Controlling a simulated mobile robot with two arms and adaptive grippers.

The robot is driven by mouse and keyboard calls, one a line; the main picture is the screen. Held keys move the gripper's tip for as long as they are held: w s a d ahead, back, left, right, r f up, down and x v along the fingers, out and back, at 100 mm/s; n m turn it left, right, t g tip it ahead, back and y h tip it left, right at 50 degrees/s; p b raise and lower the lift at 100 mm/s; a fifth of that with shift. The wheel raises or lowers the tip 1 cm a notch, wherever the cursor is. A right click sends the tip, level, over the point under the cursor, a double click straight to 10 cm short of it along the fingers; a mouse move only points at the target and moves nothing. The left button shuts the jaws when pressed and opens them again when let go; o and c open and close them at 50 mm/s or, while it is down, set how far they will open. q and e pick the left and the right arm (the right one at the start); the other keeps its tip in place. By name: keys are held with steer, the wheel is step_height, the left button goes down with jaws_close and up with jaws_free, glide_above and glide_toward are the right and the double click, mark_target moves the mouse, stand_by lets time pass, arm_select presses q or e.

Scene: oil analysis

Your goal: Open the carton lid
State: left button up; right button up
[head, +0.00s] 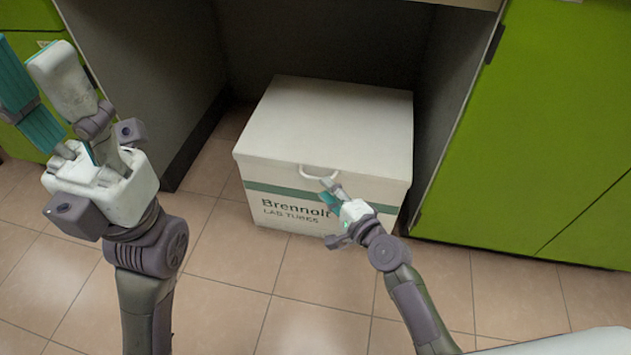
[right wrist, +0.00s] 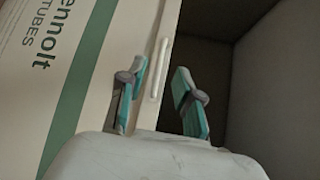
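The white carton (head: 325,125) stands on the floor in the recess under the counter, its lid (head: 335,108) lying flat and closed. A pale handle (head: 318,173) sits on the lid's front edge, above a green band and printed lettering. My right gripper (head: 331,190) is open and empty at the carton front, just below and right of the handle. In the right wrist view the handle (right wrist: 159,70) appears between and beyond the two teal fingers (right wrist: 160,80); contact cannot be seen. My left gripper (head: 45,70) is raised at the left, open and empty, away from the carton.
Dark recess walls (head: 150,75) flank the carton, with a green cabinet (head: 555,130) at the right. The counter edge overhangs at the top. The tiled floor (head: 235,255) in front is clear.

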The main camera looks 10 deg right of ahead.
mark_target(316, 178)
steer(key=b+x, duration=0.1)
steer(key=x, duration=0.4)
steer(key=shift+w+a+b, duration=0.15)
steer(key=shift+w+b, duration=0.15)
jaws_close()
